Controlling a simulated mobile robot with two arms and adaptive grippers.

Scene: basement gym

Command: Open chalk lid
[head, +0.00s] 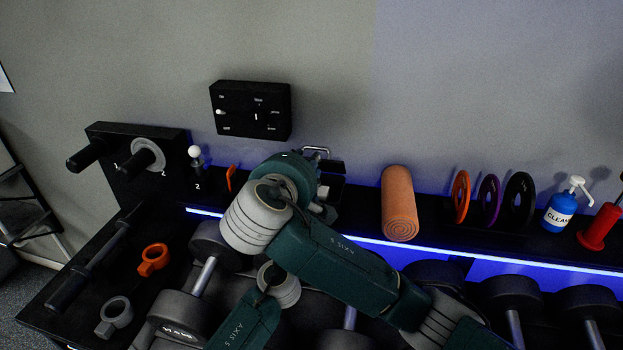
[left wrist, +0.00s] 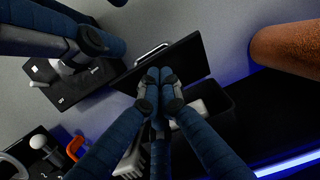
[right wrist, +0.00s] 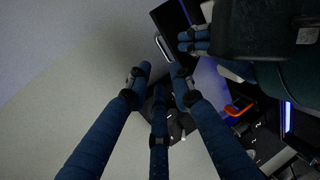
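The black chalk box (left wrist: 222,100) is open in the left wrist view, with its black lid (left wrist: 190,58) raised and tilted. The lid's metal handle (left wrist: 152,53) shows at its far edge. A pale chalk piece (left wrist: 190,108) appears in the box. My left gripper (left wrist: 160,74) has its fingertips together in front of the lid's inner face; contact is unclear. My right gripper (right wrist: 162,68) is open and empty, its fingers apart below the lid (right wrist: 172,25). In the head view, my arm hides much of the box (head: 334,190), and the lid's handle (head: 316,150) shows above.
An orange foam roller (head: 399,205) stands right of the box. Beyond it are several upright plates (head: 490,200) and a blue cleaner bottle (head: 560,208). A black control panel (head: 251,110) is on the wall. Dumbbells (head: 207,270) lie in front.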

